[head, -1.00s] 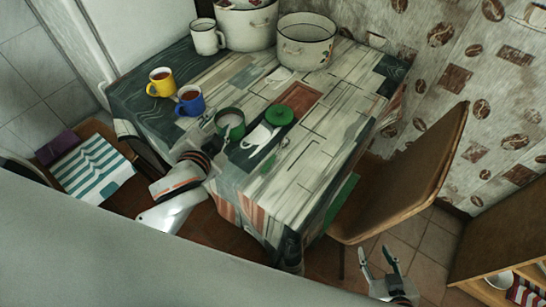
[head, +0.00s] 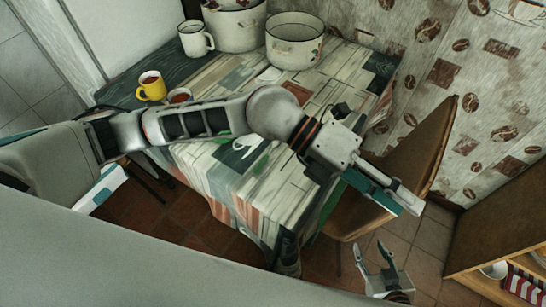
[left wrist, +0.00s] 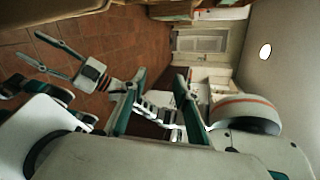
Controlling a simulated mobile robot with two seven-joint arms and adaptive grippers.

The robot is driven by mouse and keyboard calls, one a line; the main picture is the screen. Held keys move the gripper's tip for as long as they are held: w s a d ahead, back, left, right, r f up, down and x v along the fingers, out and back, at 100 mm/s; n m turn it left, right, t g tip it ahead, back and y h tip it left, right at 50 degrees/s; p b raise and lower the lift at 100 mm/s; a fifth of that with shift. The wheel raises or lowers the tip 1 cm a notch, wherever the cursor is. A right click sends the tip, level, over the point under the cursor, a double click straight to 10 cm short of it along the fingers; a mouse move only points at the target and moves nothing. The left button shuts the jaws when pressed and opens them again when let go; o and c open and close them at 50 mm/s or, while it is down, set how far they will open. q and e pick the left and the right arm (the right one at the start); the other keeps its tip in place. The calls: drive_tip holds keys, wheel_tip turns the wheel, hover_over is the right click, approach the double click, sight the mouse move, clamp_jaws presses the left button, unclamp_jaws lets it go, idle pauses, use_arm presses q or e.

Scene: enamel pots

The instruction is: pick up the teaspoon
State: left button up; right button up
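I cannot make out a teaspoon in either current view; my left arm crosses in front of much of the table (head: 268,195), including where the green mug and green lid stood. My left gripper (head: 408,200) is past the table's right side, above the chair and floor, with its fingers apart and nothing between them. In the left wrist view its two fingers (left wrist: 160,75) also stand apart and empty. My right gripper (head: 373,250) is low over the floor near the chair, fingers spread and empty; it also shows in the left wrist view (left wrist: 52,55).
A yellow mug (head: 152,88) stands at the table's left, beside a partly hidden mug (head: 180,96) of tea. A white mug (head: 194,40) and two enamel pots (head: 236,25) (head: 293,42) stand at the back. A wooden chair (head: 425,160) is by the right side.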

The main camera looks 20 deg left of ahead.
use_arm(q)
drive_tip(key=w+a+f+y, duration=0.2)
drive_tip(key=a+f+y, duration=0.2)
drive_tip(key=f, duration=0.2)
drive_tip(key=n+t+y, duration=0.3)
drive_tip(key=t+y, duration=0.1)
drive_tip(key=y, duration=0.6)
hover_over(262, 161)
drive_tip(key=f, duration=0.7)
drive_tip(key=shift+s+d, duration=0.15)
drive_tip(key=shift+d, duration=0.25)
drive_tip(key=shift+a+f, duration=0.2)
drive_tip(key=shift+a, duration=0.05)
drive_tip(key=shift+a+f, duration=0.1)
drive_tip(key=shift+f, duration=3.5)
clamp_jaws()
